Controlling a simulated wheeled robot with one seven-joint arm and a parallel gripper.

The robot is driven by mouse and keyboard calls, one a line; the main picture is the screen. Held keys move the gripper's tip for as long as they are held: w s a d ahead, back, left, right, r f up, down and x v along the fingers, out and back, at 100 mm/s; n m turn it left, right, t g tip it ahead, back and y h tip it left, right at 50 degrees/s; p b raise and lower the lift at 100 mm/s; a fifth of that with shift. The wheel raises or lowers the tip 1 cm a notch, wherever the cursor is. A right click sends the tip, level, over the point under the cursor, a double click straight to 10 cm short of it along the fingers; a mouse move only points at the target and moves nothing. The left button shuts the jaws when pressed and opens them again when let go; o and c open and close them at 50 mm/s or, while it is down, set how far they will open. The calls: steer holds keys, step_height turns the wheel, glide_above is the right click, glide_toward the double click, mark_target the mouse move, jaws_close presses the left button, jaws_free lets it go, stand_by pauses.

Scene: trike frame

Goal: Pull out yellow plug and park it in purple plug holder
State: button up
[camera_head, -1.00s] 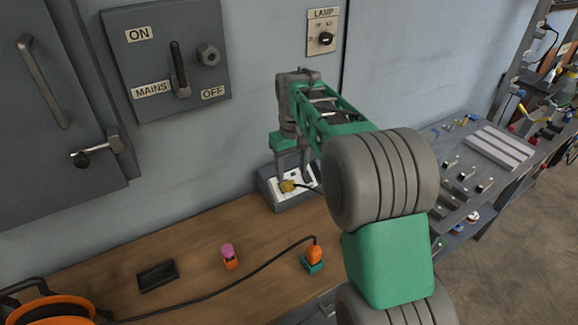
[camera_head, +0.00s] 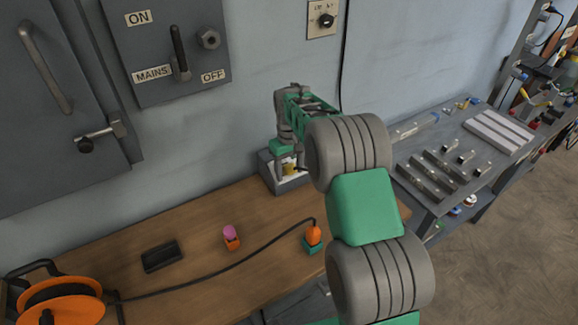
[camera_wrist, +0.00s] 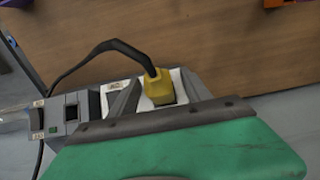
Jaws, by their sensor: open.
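The yellow plug (camera_head: 290,168) sits in the grey socket box (camera_head: 268,172) against the wall at the back of the bench. My gripper (camera_head: 288,164) is open and points down over the box, with its fingers on either side of the plug. The wrist view shows the yellow plug (camera_wrist: 157,88) between the two grey fingers, with a black cable leaving its top. I cannot tell whether the fingers touch it. A small orange piece with a pink-purple top (camera_head: 230,237) stands on the bench, left of my arm; its exact form is too small to tell.
An orange plug (camera_head: 313,234) stands in a teal holder (camera_head: 313,247), its cable running to an orange reel (camera_head: 62,300). A dark block (camera_head: 161,256) lies on the wooden bench (camera_head: 200,280). Wall switch boxes are behind. A grey table (camera_head: 425,205) with parts is at right.

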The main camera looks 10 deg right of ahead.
jaws_close()
stand_by(0.4)
steer(key=shift+r, duration=0.1)
steer(key=s+r, duration=0.2)
steer(key=s+d+r+p, duration=0.1)
steer(key=shift+s+d+r+p, duration=0.15)
steer(key=shift+s+r+p, duration=0.15)
steer(key=shift+s+r, duration=0.1)
stand_by(0.6)
